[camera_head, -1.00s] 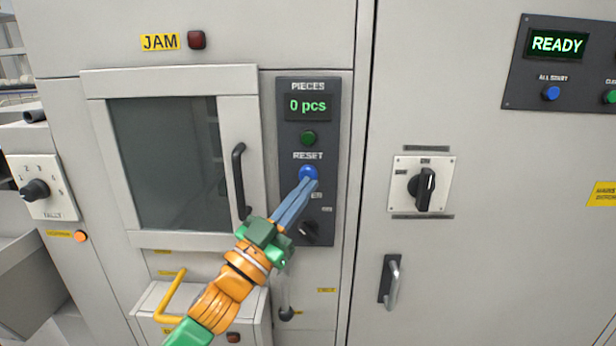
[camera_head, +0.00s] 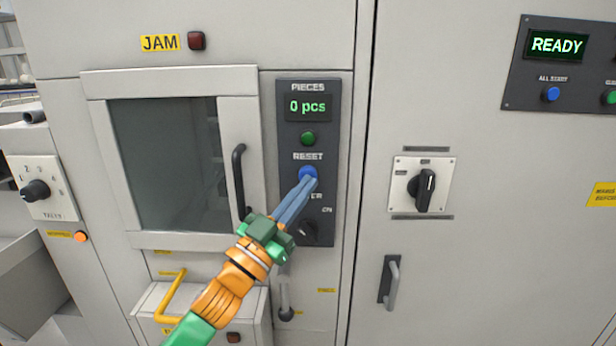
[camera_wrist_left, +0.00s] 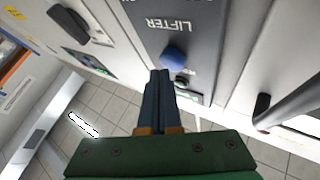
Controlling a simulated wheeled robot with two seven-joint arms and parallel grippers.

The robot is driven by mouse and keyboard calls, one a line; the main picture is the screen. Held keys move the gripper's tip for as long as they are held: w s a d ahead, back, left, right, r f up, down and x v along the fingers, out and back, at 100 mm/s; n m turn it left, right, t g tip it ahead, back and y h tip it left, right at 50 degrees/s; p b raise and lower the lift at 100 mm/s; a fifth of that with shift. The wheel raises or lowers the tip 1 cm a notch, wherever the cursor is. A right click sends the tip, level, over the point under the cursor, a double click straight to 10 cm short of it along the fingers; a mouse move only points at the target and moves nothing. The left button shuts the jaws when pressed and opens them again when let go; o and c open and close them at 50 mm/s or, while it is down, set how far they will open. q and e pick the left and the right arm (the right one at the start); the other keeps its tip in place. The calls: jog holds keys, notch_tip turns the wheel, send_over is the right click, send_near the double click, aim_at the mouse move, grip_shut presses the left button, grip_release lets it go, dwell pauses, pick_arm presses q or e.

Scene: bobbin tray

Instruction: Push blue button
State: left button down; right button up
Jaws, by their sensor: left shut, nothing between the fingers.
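A blue button (camera_head: 307,173) sits under the RESET label on the dark PIECES panel (camera_head: 284,130). It also shows in the left wrist view (camera_wrist_left: 173,58), near the upside-down LIFTER label. My left gripper (camera_head: 307,180) is shut and empty. Its tips overlap the lower part of the button in the head view and lie right beside it in the left wrist view. I cannot tell whether they touch. The PIECES display (camera_head: 308,107) reads 0 pcs. Another blue button (camera_head: 551,94) is on the READY panel at right. My right gripper is not in view.
A black door handle (camera_head: 239,182) stands out to the left. A rotary switch (camera_head: 424,188) is to the right on the cabinet.

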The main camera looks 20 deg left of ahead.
pick_arm(q)
jog(key=shift+w+a, duration=0.15)
jog(key=shift+w, duration=0.3)
dwell(0.9)
jog(key=shift+s+d, duration=0.25)
jog(key=shift+s, duration=0.5)
jog(key=shift+s, duration=0.1)
jog(key=s, duration=0.2)
jog(key=s+d+p, duration=0.1)
jog(key=s, duration=0.1)
jog(key=shift+s+d, duration=0.2)
jog(key=shift+s, duration=0.15)
dwell(0.5)
